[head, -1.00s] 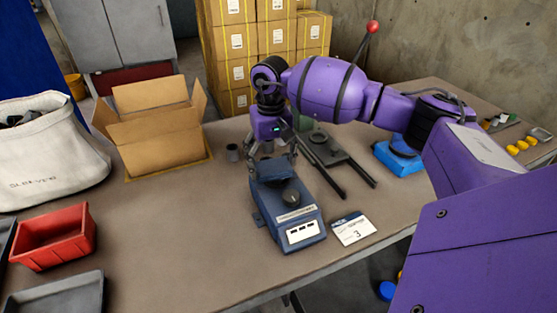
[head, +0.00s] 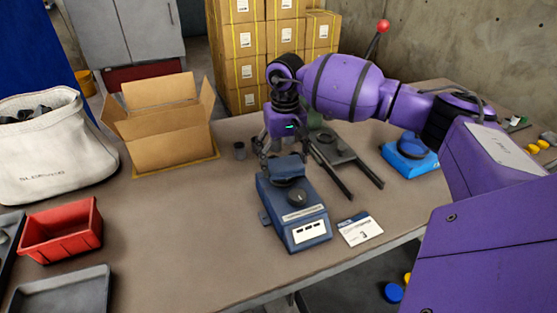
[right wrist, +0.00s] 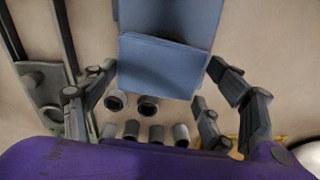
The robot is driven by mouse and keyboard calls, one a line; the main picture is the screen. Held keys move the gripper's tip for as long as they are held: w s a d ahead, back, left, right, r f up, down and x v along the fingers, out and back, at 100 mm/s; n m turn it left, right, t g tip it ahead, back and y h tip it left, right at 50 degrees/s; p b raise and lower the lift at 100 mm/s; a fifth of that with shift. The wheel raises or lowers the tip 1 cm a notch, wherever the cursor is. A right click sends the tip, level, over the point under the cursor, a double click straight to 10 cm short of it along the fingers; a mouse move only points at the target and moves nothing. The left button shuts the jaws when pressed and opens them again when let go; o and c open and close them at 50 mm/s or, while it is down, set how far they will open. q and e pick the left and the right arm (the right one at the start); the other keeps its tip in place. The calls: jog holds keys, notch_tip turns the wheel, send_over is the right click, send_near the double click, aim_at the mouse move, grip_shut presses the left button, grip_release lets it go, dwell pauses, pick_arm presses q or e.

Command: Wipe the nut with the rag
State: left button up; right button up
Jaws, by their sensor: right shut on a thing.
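My right gripper (head: 285,156) is over the back end of a blue machine (head: 309,228) with a black knob. In the right wrist view its fingers (right wrist: 160,69) stand wide, on both sides of a flat blue piece (right wrist: 164,66) that looks like the folded rag. In the head view this piece (head: 287,168) is partly covered by the fingers and overlaps the machine's back; whether it touches is unclear. I cannot pick out the nut with certainty. Several small grey cylinders (right wrist: 155,133) show below the rag in the right wrist view. My left gripper is out of view.
An open cardboard box (head: 168,146), a red bin (head: 62,240), a grey tray (head: 62,294) and a white cloth bag (head: 45,160) stand left. A dark fork-shaped fixture (head: 337,150) and a blue device (head: 411,158) are right. A label card (head: 360,229) lies near the front edge.

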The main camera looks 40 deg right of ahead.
jog(key=shift+s+d, duration=0.3)
jog(key=shift+d, duration=0.5)
jog(key=shift+r, duration=0.1)
jog(key=shift+r+p, duration=1.3)
jog(key=shift+r, duration=1.7)
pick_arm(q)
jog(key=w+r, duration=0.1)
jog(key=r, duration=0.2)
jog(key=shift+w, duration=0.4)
pick_arm(e)
jog(key=shift+f, duration=0.1)
